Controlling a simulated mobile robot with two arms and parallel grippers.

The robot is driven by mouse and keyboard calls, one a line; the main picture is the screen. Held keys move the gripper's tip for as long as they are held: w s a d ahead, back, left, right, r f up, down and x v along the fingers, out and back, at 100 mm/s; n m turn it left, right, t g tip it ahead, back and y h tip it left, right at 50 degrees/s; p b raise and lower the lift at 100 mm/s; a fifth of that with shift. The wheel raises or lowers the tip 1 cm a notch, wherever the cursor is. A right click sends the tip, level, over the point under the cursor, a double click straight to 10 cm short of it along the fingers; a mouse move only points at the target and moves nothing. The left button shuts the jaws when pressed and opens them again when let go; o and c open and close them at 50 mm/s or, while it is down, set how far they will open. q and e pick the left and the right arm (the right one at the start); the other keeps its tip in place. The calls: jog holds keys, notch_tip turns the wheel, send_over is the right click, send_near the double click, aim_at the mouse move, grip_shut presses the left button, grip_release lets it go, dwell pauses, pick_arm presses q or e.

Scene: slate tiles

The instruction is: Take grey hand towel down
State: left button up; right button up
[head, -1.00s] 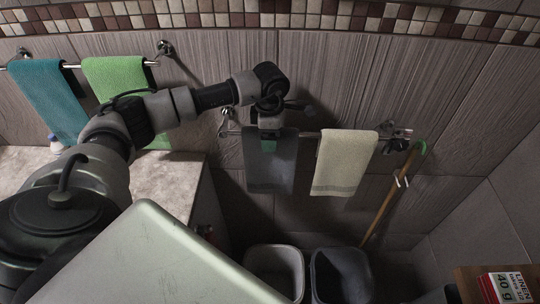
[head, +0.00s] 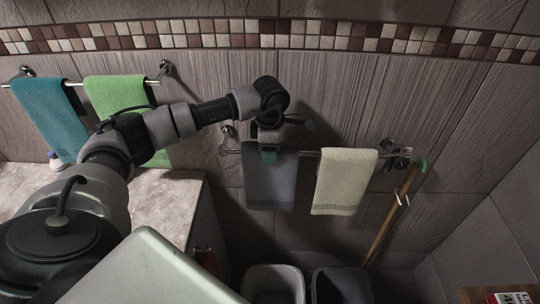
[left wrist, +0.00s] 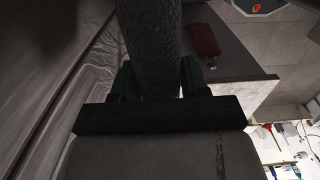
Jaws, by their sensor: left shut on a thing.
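The grey hand towel (head: 269,186) hangs at the left part of the lower rail (head: 310,153) in the head view. My left gripper (head: 269,154) is at the towel's top edge, by the rail, shut on the towel. In the left wrist view the grey towel (left wrist: 148,45) runs between the two dark green fingers (left wrist: 158,82). The gripper hides part of the towel's top, so I cannot tell whether the towel still touches the rail. My right gripper is not in view.
A cream towel (head: 344,182) hangs just right on the same rail. Teal (head: 50,118) and green (head: 118,100) towels hang on the upper left rail. A green-handled cane (head: 392,215) leans at right. Two bins (head: 273,283) (head: 341,285) stand below. A counter (head: 168,205) lies left.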

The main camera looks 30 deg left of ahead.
pick_arm(q)
notch_tip(320, 180, up, 11)
jog(key=b, duration=0.3)
jog(key=shift+s+f+b, duration=0.1)
jog(key=shift+b, duration=0.25)
jog(key=s+d+b, duration=0.5)
jog(key=s+d, duration=0.4)
jog(key=s, duration=0.6)
jog(key=shift+d, duration=0.2)
jog(key=shift+s, duration=0.1)
